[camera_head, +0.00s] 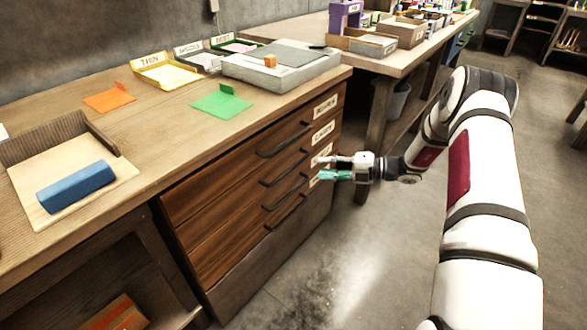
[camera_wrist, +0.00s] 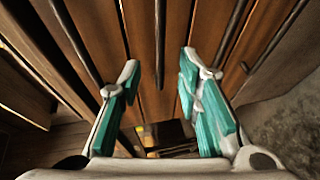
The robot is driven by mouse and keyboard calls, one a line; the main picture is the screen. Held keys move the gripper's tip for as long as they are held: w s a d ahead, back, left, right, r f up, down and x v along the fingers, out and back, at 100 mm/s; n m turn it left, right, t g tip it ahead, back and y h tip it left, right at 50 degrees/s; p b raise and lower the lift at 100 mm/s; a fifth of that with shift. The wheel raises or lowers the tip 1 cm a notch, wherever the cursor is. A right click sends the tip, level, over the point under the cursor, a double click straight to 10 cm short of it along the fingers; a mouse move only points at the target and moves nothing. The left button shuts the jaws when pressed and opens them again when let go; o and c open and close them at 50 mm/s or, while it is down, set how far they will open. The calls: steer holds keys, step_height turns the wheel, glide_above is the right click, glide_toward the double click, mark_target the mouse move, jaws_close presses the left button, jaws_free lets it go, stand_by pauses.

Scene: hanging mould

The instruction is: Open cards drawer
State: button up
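A wooden drawer unit (camera_head: 240,215) stands under the bench top, with several stacked drawers and long dark bar handles. All its drawers look shut. White labels sit at the drawers' right ends, such as the upper one (camera_head: 325,106); their writing is too small to read surely, so I cannot tell which is the cards drawer. My gripper (camera_head: 320,168) is open and empty at the right end of the drawer fronts, partly hiding the lower labels. In the wrist view, my gripper (camera_wrist: 160,72) has its teal fingers spread, with one dark handle (camera_wrist: 160,45) lined up between them; contact is not visible.
The bench top holds a blue block (camera_head: 75,186) on a wooden board, a green card (camera_head: 222,101), an orange card (camera_head: 110,98), and a grey slab (camera_head: 280,65). Another table (camera_head: 400,60) with boxes stands behind. Floor right of the drawers is clear.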

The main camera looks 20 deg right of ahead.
mark_target(293, 166)
steer(key=b+x, duration=0.2)
steer(key=x, duration=0.9)
steer(key=shift+b, duration=0.3)
steer(key=shift+s, duration=0.1)
jaws_close()
